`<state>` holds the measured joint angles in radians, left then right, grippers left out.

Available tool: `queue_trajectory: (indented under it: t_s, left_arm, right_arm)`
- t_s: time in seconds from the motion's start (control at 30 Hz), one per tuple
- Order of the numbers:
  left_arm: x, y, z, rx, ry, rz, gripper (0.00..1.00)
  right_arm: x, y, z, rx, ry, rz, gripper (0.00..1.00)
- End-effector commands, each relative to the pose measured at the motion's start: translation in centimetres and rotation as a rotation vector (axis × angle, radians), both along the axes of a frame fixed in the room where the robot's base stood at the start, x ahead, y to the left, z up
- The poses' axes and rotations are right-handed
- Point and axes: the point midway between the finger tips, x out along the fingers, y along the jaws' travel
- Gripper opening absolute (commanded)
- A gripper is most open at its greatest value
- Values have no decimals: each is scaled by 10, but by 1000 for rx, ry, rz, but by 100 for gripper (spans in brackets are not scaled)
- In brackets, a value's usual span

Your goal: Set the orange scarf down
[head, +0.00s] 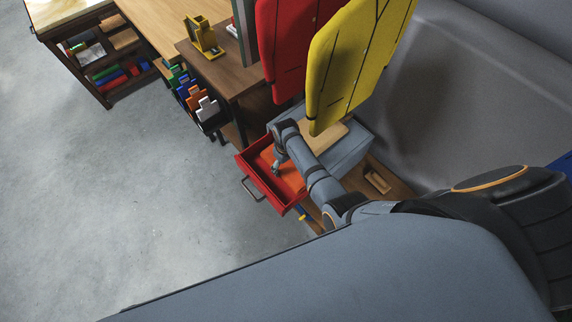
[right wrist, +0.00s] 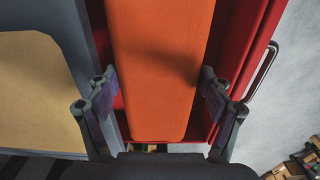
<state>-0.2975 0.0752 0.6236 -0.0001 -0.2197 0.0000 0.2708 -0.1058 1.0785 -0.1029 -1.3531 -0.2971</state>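The orange scarf (head: 291,177) lies flat in the open red drawer (head: 263,186) in the head view. In the right wrist view it is a long orange strip (right wrist: 160,65) with a rounded near end, lying along the drawer. My right gripper (head: 277,168) is over the drawer, reaching down at the scarf. In the right wrist view its fingers (right wrist: 157,88) are spread wide, one on each side of the scarf, with nothing clamped between them. I cannot tell how high they are above it. My left gripper is not in view.
The drawer's metal handle (head: 252,189) sticks out over the grey floor (head: 150,190). The grey cabinet (head: 352,148) bears a tan panel. Red (head: 288,45) and yellow (head: 355,60) hanging panels are close above my arm. A wooden desk (head: 225,75) stands behind.

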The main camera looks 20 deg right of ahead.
Motion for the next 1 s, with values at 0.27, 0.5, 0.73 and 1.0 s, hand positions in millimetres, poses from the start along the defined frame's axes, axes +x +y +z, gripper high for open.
queue_trajectory:
  t_s: [0.27, 0.5, 0.73, 1.0]
  left_arm:
    - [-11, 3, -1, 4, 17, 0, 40]
    - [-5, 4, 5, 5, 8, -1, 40]
    - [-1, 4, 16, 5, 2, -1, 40]
    - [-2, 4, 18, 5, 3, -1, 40]
  right_arm:
    - [0, 0, 0, -1, -1, 0, 89]
    - [1, 0, 14, 0, -4, 0, 89]
    - [1, 0, 70, 0, -5, -1, 89]
    - [1, 0, 116, -1, -1, -1, 89]
